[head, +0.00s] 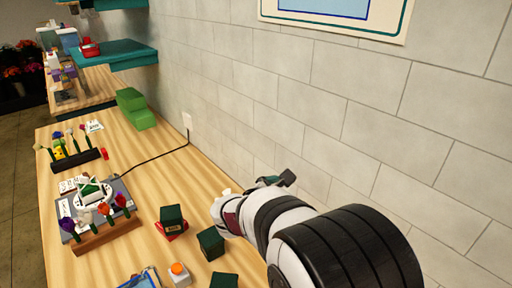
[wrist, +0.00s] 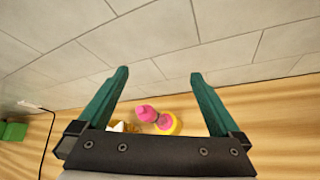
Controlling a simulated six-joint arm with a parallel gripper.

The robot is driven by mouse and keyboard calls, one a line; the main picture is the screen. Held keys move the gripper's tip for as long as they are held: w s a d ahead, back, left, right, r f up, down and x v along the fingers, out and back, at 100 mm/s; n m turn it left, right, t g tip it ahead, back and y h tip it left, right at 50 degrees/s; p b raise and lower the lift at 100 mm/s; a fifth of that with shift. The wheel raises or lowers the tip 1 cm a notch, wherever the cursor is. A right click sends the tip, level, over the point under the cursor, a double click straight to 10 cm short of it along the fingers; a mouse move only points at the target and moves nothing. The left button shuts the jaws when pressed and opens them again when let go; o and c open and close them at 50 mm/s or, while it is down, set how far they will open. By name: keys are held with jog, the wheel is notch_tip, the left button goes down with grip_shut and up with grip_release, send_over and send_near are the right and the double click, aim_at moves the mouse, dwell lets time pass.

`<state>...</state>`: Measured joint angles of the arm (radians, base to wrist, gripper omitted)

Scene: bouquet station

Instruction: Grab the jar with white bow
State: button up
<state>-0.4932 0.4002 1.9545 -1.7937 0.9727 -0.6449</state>
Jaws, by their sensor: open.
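My gripper (wrist: 160,73) is open, with its two teal fingers spread wide and nothing held between the tips. In the head view my gripper (head: 276,180) is beside the tiled wall, mostly hidden behind my own arm. In the wrist view a small amber-brown item with a white part (wrist: 122,127), possibly the jar with white bow, shows low between the fingers, near the left one. The gripper's dark crossbar cuts off its lower part, so I cannot tell its shape. It is apart from the fingertips.
In the wrist view a pink item (wrist: 147,113) and a yellow item with a pink top (wrist: 166,124) are beside it. In the head view dark green blocks (head: 211,242), flower racks (head: 108,232) and a green stepped block (head: 135,108) stand on the wooden table. The tiled wall is close.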

jog(key=w+a+f+n+t+y, duration=0.2)
jog(key=a+f+n+y, duration=0.1)
jog(key=a+n, duration=0.4)
jog(key=w+a+f+n+t+y, duration=0.1)
jog(key=w+a+f+n+y, duration=0.3)
jog(key=a, duration=0.6)
notch_tip(320, 180, down, 6)
jog(key=s+f+n+h, duration=0.1)
jog(key=x, duration=0.7)
jog(key=shift+w+d+r, duration=0.15)
jog(key=shift+w+r, duration=0.05)
jog(key=shift+r, duration=0.1)
grip_shut()
